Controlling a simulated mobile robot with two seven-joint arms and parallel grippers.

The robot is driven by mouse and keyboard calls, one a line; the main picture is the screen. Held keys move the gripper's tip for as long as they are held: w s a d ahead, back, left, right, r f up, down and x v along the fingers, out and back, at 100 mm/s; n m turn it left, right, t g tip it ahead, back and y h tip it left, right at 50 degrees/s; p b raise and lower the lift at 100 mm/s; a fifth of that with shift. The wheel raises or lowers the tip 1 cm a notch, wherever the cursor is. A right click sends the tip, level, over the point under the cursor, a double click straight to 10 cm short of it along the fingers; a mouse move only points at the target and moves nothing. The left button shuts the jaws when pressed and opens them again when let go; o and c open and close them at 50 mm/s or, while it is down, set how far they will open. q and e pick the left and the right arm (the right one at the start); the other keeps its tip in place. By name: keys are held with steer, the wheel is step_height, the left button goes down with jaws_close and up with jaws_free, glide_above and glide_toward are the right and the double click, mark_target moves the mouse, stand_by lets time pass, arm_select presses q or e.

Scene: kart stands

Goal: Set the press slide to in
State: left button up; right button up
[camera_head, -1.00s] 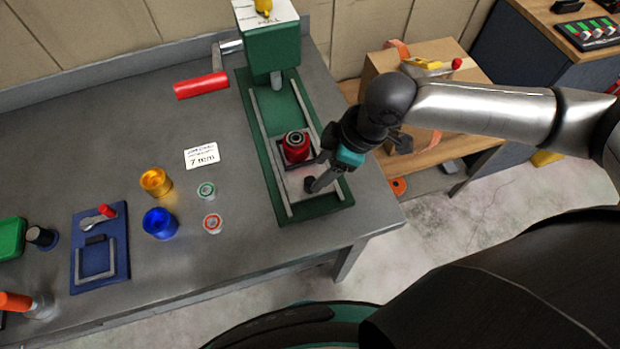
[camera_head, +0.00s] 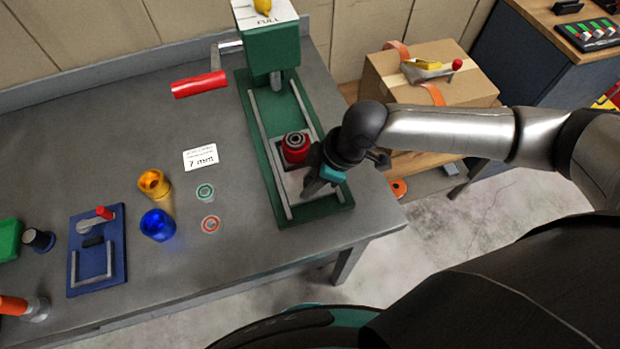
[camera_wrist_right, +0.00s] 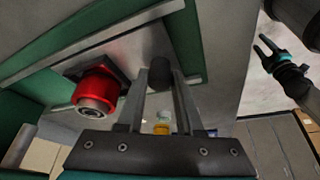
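The press (camera_head: 272,50) has a green head at the back and a green base with two rails. Its metal slide plate (camera_head: 283,181) sits at the near end of the rails, out from under the head. A red cylinder (camera_head: 296,148) stands on the plate. My right gripper (camera_head: 311,189) is low over the plate's near right corner. In the right wrist view its fingers (camera_wrist_right: 161,80) stand apart on either side of the slide's black knob (camera_wrist_right: 160,70); I see no clear grip. The knob is hidden in the head view. My left gripper (camera_wrist_right: 268,50) shows only in the wrist view, fingers apart.
A red handle (camera_head: 199,85) lies left of the press. A yellow cup (camera_head: 153,183), a blue cup (camera_head: 157,225) and a blue fixture (camera_head: 97,252) stand further left. A cardboard box (camera_head: 430,80) is at the right. The bench between press and cups is mostly clear.

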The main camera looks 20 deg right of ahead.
jaws_close()
stand_by(1.0)
